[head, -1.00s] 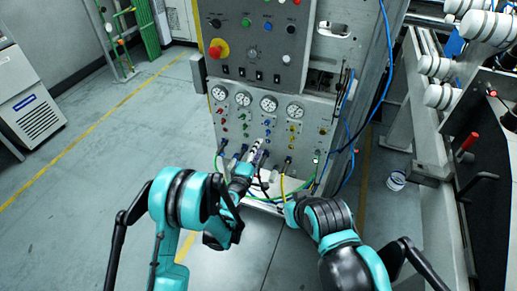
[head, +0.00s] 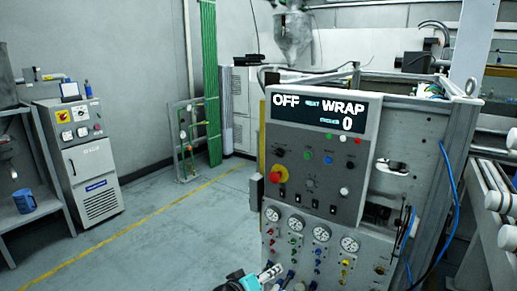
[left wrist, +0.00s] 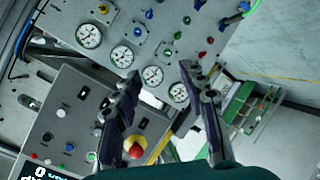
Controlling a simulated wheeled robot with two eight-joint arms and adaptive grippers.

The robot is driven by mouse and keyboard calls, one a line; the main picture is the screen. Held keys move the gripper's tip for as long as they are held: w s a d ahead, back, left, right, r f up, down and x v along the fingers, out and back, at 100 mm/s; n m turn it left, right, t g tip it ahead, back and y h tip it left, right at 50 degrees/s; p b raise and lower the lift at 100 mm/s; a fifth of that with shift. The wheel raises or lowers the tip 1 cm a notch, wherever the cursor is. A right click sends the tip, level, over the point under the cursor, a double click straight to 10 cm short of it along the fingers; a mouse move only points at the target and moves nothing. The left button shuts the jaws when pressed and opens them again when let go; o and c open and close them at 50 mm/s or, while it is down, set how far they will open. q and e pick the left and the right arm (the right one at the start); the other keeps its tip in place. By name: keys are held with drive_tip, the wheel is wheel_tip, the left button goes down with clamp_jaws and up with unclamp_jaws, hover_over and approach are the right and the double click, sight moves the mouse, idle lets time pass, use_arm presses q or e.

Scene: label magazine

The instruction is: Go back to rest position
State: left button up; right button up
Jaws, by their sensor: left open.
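My left gripper (head: 270,273) shows at the bottom edge of the head view, in front of the lower part of the grey control cabinet (head: 318,205). Most of its arm is below the frame. In the left wrist view its two dark fingers (left wrist: 159,75) are spread apart with nothing between them. Behind them is the cabinet front, seen turned, with gauges (left wrist: 122,56), coloured knobs and a red emergency button (left wrist: 135,151). My right gripper is in neither view.
The cabinet's display (head: 318,113) reads OFF, WRAP and 0. A blue cable (head: 452,200) hangs at its right side. White rollers (head: 494,201) stand at the far right. A grey unit (head: 85,160) and a blue mug (head: 24,201) are at left. The floor (head: 150,240) between is clear.

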use_arm(q)
drive_tip(key=s+a+f+m+g+y, duration=0.1)
drive_tip(key=s+a+f+g+y, duration=0.1)
drive_tip(key=s+a, duration=0.8)
drive_tip(key=s+a+f+m+g+y, duration=0.1)
drive_tip(key=s+a+f+y, duration=0.2)
drive_tip(key=s+a, duration=0.7)
drive_tip(key=s+y, duration=0.1)
drive_tip(key=y, duration=0.1)
drive_tip(key=shift+s+a+g+y, duration=0.2)
drive_tip(key=shift+a+g+y, duration=0.1)
drive_tip(key=shift+g, duration=0.1)
